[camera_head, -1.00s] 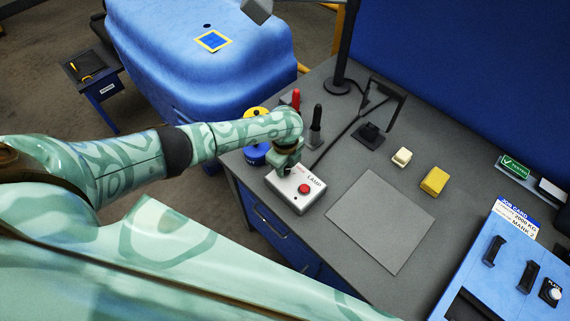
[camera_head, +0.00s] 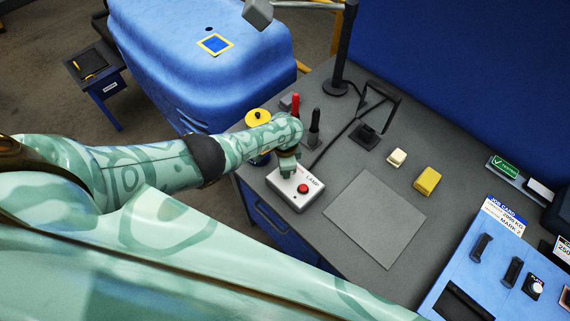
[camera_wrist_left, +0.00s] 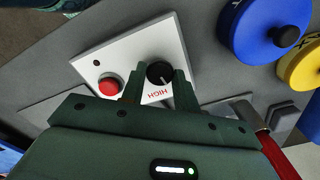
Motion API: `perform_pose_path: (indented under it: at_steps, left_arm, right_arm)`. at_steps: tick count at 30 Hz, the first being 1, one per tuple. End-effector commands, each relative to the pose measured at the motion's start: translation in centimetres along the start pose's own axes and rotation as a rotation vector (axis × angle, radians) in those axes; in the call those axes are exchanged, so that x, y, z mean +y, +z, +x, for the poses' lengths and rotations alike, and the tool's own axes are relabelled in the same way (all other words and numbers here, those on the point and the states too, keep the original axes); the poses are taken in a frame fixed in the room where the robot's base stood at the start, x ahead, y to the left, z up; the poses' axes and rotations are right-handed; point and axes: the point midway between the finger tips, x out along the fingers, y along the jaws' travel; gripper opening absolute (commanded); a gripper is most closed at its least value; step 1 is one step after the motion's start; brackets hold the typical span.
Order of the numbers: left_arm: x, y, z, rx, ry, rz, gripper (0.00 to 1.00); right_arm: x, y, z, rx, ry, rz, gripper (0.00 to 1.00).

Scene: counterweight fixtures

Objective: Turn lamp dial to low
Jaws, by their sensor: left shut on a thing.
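The lamp box (camera_head: 296,199) is a white control box with a red button, at the left edge of the grey bench. In the left wrist view the same white box (camera_wrist_left: 125,55) carries a black dial (camera_wrist_left: 159,74), with the word HIGH printed beside it and the red button (camera_wrist_left: 109,85) to its left. My left gripper (camera_head: 287,172) is over the dial end of the box and hides the dial in the head view. In the wrist view its fingers (camera_wrist_left: 160,85) stand on both sides of the dial, shut on it. My right gripper is not in view.
Red and black tool handles (camera_head: 314,125) stand behind the box. Blue and yellow round weights (camera_wrist_left: 262,32) are close by. A grey sheet (camera_head: 375,215), a yellow block (camera_head: 427,181) and a cream block (camera_head: 396,158) lie to the right. A lamp post (camera_head: 343,50) stands behind.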

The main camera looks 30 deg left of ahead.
Motion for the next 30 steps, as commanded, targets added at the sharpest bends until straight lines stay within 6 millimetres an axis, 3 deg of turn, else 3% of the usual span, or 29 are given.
perform_pose_path:
  at_steps: [15, 30]
  left_arm:
    - [0.12, -0.07, -0.01, 0.000, 0.002, -0.440, 0.08]
    - [0.05, -0.08, 0.00, 0.001, 0.001, -0.613, 0.08]
  right_arm:
    - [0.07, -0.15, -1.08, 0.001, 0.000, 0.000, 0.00]
    - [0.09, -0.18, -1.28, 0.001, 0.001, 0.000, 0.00]
